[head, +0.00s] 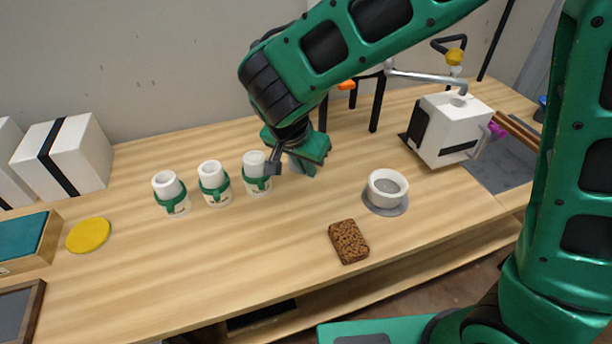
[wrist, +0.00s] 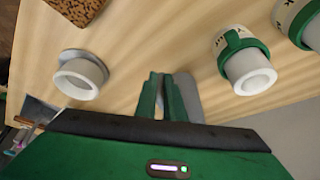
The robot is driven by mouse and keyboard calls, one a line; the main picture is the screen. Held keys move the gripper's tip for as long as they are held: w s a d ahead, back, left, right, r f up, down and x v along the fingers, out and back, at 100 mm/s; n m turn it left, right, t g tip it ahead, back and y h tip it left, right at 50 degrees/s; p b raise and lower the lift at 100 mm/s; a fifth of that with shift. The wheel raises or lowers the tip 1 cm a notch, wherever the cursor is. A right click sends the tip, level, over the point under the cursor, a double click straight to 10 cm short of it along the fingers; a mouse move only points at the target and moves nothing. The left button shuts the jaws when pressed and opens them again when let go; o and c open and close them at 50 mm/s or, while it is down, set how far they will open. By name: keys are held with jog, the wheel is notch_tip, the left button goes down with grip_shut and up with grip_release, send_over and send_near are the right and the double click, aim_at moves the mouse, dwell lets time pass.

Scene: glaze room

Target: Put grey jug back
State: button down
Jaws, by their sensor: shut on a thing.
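My gripper (head: 292,158) is low over the table, just right of the row of jars. In the wrist view its two green fingers (wrist: 161,92) are close together, shut on a grey thing (wrist: 190,100) that I take to be the grey jug. Only a grey strip of it shows between and beside the fingers. The rest is hidden by my gripper, so I cannot tell its full shape, or whether it touches the table.
White jars with green collars (head: 257,180) stand just left of my gripper. A white bowl on a grey disc (head: 386,208) and a brown sponge-like block (head: 348,241) lie to the right and front. A white machine (head: 450,128) stands at back right. The front middle table is clear.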

notch_tip(320, 180, down, 4)
jog(key=shift+r, duration=0.2)
jog(key=c, duration=1.8)
grip_release()
jog(key=shift+c, duration=0.2)
jog(key=shift+r, duration=0.1)
jog(key=v, duration=1.2)
